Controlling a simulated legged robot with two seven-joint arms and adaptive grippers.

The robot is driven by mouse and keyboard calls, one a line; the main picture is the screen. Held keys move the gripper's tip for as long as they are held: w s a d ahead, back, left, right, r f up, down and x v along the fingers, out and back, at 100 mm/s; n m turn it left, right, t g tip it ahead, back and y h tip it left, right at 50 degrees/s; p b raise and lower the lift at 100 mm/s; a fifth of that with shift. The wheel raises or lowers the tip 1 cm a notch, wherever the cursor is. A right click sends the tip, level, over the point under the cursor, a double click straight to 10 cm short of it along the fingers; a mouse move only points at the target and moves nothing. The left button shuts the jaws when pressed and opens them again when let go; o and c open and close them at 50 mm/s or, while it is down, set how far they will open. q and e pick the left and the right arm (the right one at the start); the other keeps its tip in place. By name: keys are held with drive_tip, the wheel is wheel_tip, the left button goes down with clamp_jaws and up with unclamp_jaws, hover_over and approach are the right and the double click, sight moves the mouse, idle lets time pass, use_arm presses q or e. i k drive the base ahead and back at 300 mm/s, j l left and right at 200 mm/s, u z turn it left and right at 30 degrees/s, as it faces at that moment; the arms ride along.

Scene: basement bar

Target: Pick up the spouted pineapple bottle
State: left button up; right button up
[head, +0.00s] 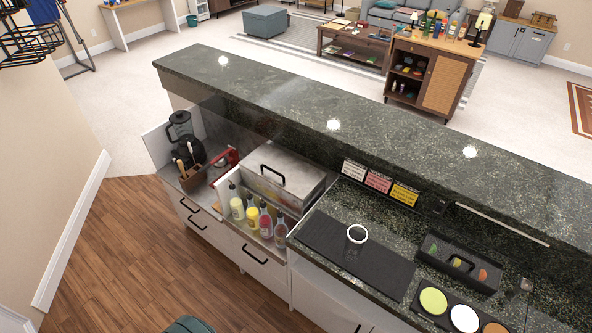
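Several spouted bottles stand upright in a row in front of the metal box on the lower bar counter, left of the picture's middle. One bottle is yellow (252,217), and a paler yellow-green bottle (237,207) stands just left of it. A red bottle (266,226) and a darker bottle (281,233) stand to the right. Labels are too small to read, so I cannot tell for sure which is pineapple; the yellow one and the pale one fit by colour. Neither of my grippers is in view.
A lidded metal box (285,168) stands behind the bottles. A blender (180,125) is left, a black mat (350,250) right, and a black caddy (455,262) farther right. The raised granite ledge (290,95) runs behind. Wooden floor (130,250) in front is clear.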

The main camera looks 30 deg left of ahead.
sight(253, 212)
drive_tip(key=u, duration=1.6)
